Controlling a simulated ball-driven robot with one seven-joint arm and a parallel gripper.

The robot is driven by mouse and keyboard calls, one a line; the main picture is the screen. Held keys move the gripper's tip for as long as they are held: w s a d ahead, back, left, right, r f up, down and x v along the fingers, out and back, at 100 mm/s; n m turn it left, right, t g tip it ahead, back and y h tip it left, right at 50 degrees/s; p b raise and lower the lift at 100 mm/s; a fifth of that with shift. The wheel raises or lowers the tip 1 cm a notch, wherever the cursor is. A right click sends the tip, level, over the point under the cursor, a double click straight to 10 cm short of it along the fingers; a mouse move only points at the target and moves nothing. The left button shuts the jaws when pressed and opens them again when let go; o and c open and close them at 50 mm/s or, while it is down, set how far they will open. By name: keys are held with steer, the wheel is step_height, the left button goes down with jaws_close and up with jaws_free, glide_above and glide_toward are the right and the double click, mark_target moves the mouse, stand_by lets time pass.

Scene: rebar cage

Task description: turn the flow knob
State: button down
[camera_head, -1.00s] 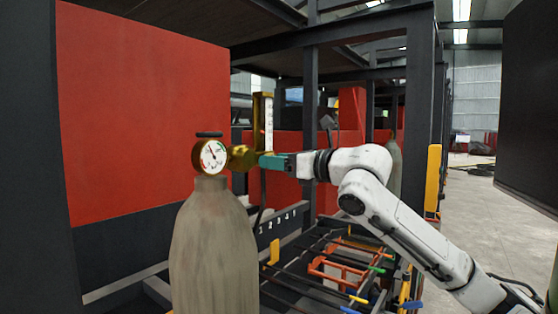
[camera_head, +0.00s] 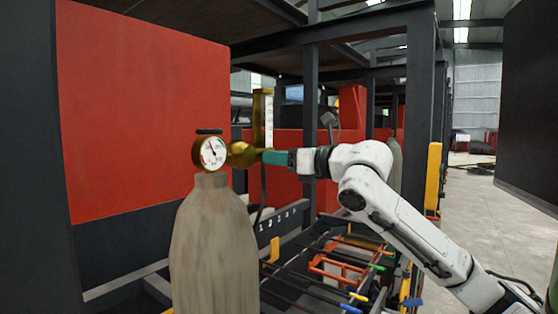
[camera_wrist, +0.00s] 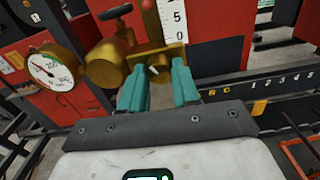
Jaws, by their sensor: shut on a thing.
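The brass regulator (camera_head: 241,154) sits on top of a grey gas cylinder (camera_head: 212,250), with a round white gauge (camera_head: 213,152) at its left. An upright flow tube (camera_head: 263,120) with a white scale stands on it. In the wrist view, the brass flow knob (camera_wrist: 155,70), with a pale mark, sits between the teal fingertips. My gripper (camera_head: 266,157) reaches in from the right and is shut on the knob; the fingers (camera_wrist: 157,80) lie on either side of it. The knob is mostly hidden in the head view.
A black handwheel (camera_wrist: 116,12) tops the valve close by. A red panel (camera_head: 145,110) stands behind the cylinder at left. A numbered rail (camera_head: 277,219) and a rack with orange frames (camera_head: 338,268) lie below my arm. Open floor (camera_head: 478,215) shows at right.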

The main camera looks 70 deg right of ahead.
steer(key=m+b, duration=0.4)
steer(key=m, duration=1.7)
steer(key=shift+r+m, duration=0.1)
steer(key=shift+m, duration=0.3)
stand_by(0.3)
steer(key=c, duration=0.8)
jaws_free()
steer(key=b+v, duration=0.2)
steer(key=v, duration=0.8)
steer(key=shift+s, duration=0.4)
